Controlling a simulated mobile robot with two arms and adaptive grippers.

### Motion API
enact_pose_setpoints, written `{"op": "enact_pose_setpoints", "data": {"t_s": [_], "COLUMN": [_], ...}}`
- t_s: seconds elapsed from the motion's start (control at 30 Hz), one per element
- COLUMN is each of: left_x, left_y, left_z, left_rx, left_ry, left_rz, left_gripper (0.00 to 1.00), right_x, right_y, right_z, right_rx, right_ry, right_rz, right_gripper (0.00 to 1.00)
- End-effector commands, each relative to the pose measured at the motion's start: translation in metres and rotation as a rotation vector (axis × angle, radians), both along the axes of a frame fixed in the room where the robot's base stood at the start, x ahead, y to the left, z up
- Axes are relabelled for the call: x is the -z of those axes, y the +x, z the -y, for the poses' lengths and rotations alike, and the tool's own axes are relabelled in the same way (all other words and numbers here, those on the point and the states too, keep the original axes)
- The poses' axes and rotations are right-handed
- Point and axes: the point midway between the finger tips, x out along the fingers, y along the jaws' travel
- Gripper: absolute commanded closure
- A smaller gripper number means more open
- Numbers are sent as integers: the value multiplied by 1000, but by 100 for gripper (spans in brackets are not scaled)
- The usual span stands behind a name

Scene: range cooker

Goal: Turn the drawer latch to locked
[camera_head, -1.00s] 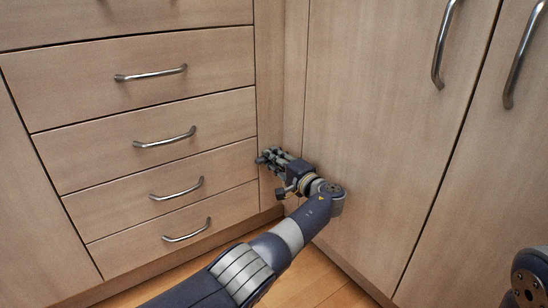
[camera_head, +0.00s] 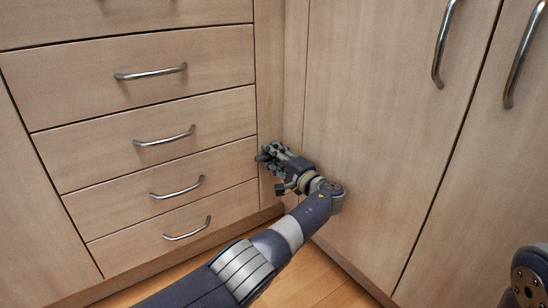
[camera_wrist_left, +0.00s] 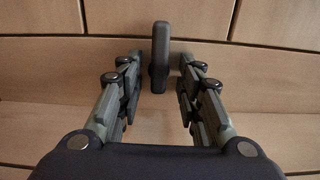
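The latch (camera_wrist_left: 160,57) is a dark, rounded bar in the left wrist view. It stands upright in that picture and crosses the seam between a drawer front (camera_wrist_left: 120,18) and the plain wood strip (camera_wrist_left: 60,70). My left gripper (camera_wrist_left: 157,75) is open, with one finger on each side of the latch and a visible gap on both sides. In the head view my left gripper (camera_head: 268,154) is at the corner strip beside the lower drawers, and it hides the latch there. My right gripper is out of view.
A stack of drawers (camera_head: 120,115) with metal handles is left of the gripper. A tall cabinet door (camera_head: 370,120) stands close on the right, near my left wrist. Wood floor (camera_head: 310,290) shows below. Part of my own body is at the lower right edge.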

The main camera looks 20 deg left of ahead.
Motion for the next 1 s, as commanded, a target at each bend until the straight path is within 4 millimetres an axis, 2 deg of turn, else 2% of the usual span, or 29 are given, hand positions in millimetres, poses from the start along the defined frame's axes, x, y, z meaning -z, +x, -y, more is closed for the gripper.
{"op": "enact_pose_setpoints", "data": {"t_s": [0.2, 0.37, 0.53, 0.8, 1.0], "left_x": [1, 2, 3, 2, 2], "left_y": [-1, -7, -22, -57, -71], "left_z": [2, 11, 29, 75, 92], "left_rx": [0, 1, 3, 2, 0], "left_ry": [-2, -2, -4, -3, -2], "left_rz": [-1, 0, -1, -1, -3], "left_gripper": [67, 67, 67, 67, 67], "right_x": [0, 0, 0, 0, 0], "right_y": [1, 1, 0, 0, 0], "right_z": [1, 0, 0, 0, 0], "right_rx": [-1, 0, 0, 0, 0], "right_ry": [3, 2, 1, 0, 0], "right_rz": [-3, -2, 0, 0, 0], "right_gripper": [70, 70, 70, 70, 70]}}
